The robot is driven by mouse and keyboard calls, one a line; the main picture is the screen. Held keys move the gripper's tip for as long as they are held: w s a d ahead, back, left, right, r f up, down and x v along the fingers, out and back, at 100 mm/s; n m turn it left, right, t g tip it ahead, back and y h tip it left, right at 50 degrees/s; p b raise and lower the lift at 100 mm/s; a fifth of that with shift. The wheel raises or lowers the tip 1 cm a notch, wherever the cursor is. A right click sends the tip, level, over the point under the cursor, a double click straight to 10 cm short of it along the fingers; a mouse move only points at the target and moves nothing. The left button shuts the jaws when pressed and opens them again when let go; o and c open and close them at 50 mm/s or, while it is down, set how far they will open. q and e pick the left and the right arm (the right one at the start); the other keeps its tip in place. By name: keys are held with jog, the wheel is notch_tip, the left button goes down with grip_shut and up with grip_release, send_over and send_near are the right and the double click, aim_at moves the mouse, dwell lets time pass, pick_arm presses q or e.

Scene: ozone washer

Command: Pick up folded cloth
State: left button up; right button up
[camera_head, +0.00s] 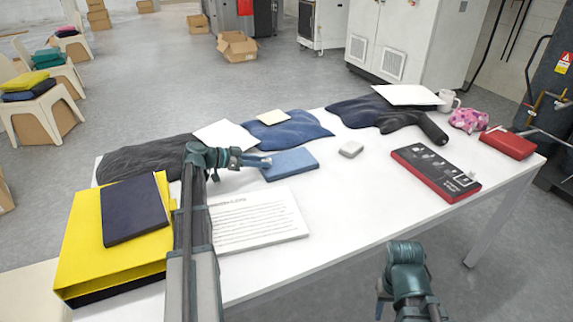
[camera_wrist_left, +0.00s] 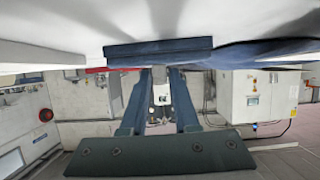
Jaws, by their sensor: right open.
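The folded cloth (camera_head: 292,164) is a flat blue rectangle on the white table (camera_head: 345,195), near its middle. My left gripper (camera_head: 262,160) is at the cloth's left end, low over the table. In the left wrist view the cloth's dark blue edge (camera_wrist_left: 158,52) lies across the tips of my left gripper (camera_wrist_left: 160,75). The two fingers stand apart with a gap between them; whether they touch the cloth I cannot tell. My right gripper (camera_head: 383,298) is open and empty in front of the table, partly cut off by the lower picture edge.
Near my left arm are a yellow box (camera_head: 90,240) with a dark book (camera_head: 135,210) and a printed sheet (camera_head: 258,220). Rumpled dark garments (camera_head: 150,158) line the back edge. A small grey block (camera_head: 351,149) and a black-red panel (camera_head: 436,172) lie to the right.

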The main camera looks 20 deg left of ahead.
pick_arm(q)
grip_shut()
jog(key=shift+r, duration=0.2)
notch_tip(320, 180, up, 2)
jog(key=p, duration=0.2)
jog(key=shift+r+p, duration=0.1)
jog(key=shift+p, duration=0.2)
jog(key=shift+s+d+r+p, duration=0.2)
jog(key=shift+d+r+p, duration=0.1)
jog(key=shift+r+p, duration=0.4)
jog(key=s+d, duration=0.2)
jog(key=d, duration=0.2)
jog(key=s+d, duration=0.3)
jog(key=d, duration=0.1)
jog(key=s+d+r+p, duration=0.1)
jog(key=s+d, duration=0.2)
jog(key=d, duration=0.1)
jog(key=shift+s+d, duration=0.25)
jog(key=shift+d, duration=0.15)
